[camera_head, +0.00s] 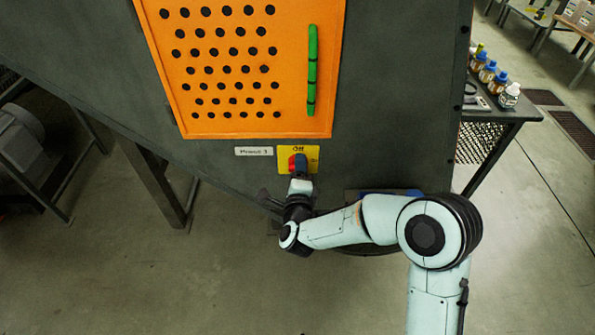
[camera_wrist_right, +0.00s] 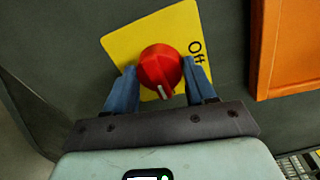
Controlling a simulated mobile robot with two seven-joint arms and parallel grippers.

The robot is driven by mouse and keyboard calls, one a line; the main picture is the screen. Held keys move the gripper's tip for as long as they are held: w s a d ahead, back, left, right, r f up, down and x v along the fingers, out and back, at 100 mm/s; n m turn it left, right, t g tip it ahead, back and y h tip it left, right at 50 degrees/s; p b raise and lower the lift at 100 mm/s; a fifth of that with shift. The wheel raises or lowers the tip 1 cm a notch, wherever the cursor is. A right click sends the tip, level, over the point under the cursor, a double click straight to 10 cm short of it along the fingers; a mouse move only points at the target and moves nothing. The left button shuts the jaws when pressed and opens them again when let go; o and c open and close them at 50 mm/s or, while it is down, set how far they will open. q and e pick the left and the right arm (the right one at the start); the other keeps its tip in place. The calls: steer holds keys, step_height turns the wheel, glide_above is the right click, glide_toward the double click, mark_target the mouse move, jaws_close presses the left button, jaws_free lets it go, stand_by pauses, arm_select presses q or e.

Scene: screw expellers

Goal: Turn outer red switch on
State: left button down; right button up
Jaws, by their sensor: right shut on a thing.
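The red switch (camera_wrist_right: 160,68) is a round knob on a yellow plate (camera_wrist_right: 118,42) marked "Off". Its white pointer line faces toward my gripper's base in the right wrist view, away from the "Off" word. In the head view the red knob (camera_head: 293,163) shows on the yellow plate (camera_head: 313,151), low on the grey machine. My right gripper (camera_wrist_right: 163,82) has its two blue fingers on either side of the knob and is shut on it. In the head view the right gripper (camera_head: 299,164) partly covers the knob. My left gripper is not in view.
An orange perforated panel (camera_head: 285,125) with a green handle (camera_head: 312,70) is above the switch. A label (camera_head: 254,151) sits left of the plate. A table with several bottles (camera_head: 487,72) stands at the right. The floor in front is clear.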

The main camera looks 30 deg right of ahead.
stand_by(0.4)
steer(key=o, duration=1)
arm_select(q)
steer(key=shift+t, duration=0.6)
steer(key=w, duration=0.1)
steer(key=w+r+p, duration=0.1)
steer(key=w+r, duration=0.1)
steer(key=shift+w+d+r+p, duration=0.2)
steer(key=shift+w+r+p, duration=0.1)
steer(key=shift+p, duration=0.1)
arm_select(e)
steer(key=v, duration=1.3)
steer(key=shift+s+a, duration=0.1)
steer(key=shift+a, duration=0.05)
